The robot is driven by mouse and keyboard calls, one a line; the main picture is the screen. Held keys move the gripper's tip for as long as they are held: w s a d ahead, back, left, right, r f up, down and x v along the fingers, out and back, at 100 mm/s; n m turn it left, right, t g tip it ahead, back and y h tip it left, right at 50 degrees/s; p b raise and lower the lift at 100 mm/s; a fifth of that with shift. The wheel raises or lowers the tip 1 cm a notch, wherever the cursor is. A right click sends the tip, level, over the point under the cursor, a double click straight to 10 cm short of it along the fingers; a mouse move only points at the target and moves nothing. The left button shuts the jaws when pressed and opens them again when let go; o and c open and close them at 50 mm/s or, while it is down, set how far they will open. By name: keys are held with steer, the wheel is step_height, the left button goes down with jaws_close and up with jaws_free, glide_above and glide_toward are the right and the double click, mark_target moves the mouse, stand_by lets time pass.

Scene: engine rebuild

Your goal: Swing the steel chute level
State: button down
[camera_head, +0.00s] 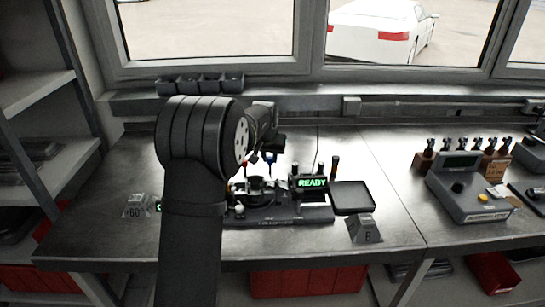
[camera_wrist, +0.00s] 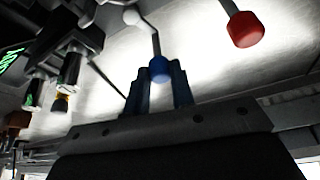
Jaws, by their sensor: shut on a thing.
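In the wrist view my gripper (camera_wrist: 159,78) has its two dark fingers closed around a blue knob (camera_wrist: 159,68). The knob sits at the end of a thin, pale bent rod. In the head view my gripper (camera_head: 270,157) is above the dark fixture (camera_head: 285,214) on the bench, and the blue shows there too. A red knob (camera_wrist: 246,29) on another pale rod is apart from the fingers, at the upper right of the wrist view. I cannot clearly make out the steel chute or its tilt; my arm hides part of the fixture.
A lit READY display (camera_head: 311,183) and a black tray (camera_head: 352,197) are right of the fixture. Grey wedge blocks stand at left (camera_head: 137,207) and right (camera_head: 365,230). A grey console (camera_head: 468,190) is farther right. Bare bench lies between tray and console.

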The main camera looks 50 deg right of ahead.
steer(key=shift+w+a+n+t+y, duration=0.1)
steer(key=shift+a+n+t+y, duration=0.15)
steer(key=shift+n, duration=0.6)
steer(key=shift+w+a+n+t+y, duration=0.1)
steer(key=shift+a+n+t+y, duration=0.15)
steer(key=shift+n, duration=0.55)
steer(key=shift+a+n+t+y, duration=0.2)
steer(key=shift+a+n, duration=0.05)
steer(key=shift+n, duration=0.6)
steer(key=c, duration=1.3)
jaws_free()
steer(key=shift+o, duration=0.2)
steer(key=v, duration=1.7)
steer(key=shift+r, duration=0.3)
steer(key=shift+d+f, duration=0.1)
steer(key=x, duration=1.7)
steer(key=shift+f, duration=0.2)
